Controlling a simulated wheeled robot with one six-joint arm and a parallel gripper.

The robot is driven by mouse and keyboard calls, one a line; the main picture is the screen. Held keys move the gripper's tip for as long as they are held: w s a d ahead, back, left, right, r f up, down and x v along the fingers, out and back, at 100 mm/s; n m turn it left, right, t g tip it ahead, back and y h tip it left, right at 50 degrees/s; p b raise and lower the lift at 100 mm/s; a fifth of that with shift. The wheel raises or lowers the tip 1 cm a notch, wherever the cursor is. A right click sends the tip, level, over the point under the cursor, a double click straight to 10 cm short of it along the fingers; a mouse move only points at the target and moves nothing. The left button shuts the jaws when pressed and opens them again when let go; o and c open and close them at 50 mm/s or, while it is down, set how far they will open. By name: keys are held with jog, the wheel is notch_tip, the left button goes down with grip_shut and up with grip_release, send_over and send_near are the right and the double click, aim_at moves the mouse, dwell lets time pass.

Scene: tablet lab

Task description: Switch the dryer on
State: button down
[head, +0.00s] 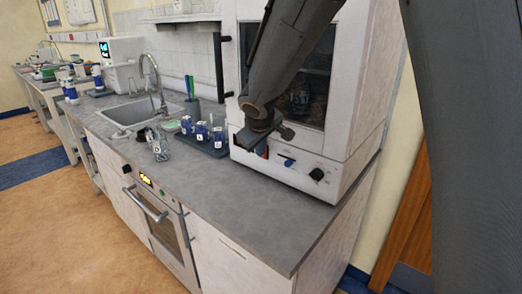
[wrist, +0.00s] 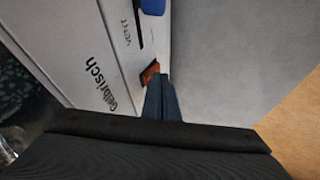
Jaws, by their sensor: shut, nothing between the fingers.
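The dryer is a white cabinet (head: 340,135) with a dark glass door, on the right end of the counter. Its lower front panel carries a blue vent slider (head: 288,161) and a black knob (head: 317,174). In the head view my gripper (head: 257,146) largely covers the switch's area.
A dark tray (head: 208,148) with several blue-labelled containers stands left of the dryer. A sink (head: 130,113) with a tall tap lies farther left. A built-in oven (head: 155,215) is under the counter. The counter in front of the dryer is clear.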

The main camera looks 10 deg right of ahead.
jog(key=s+a+r+b, duration=0.2)
jog(key=s+a+r, duration=0.1)
jog(key=s+r, duration=0.5)
jog(key=shift+s+r, duration=0.15)
jog(key=shift+r, duration=0.15)
jog(key=shift+a+f+b, duration=0.2)
jog(key=shift+b, duration=0.6)
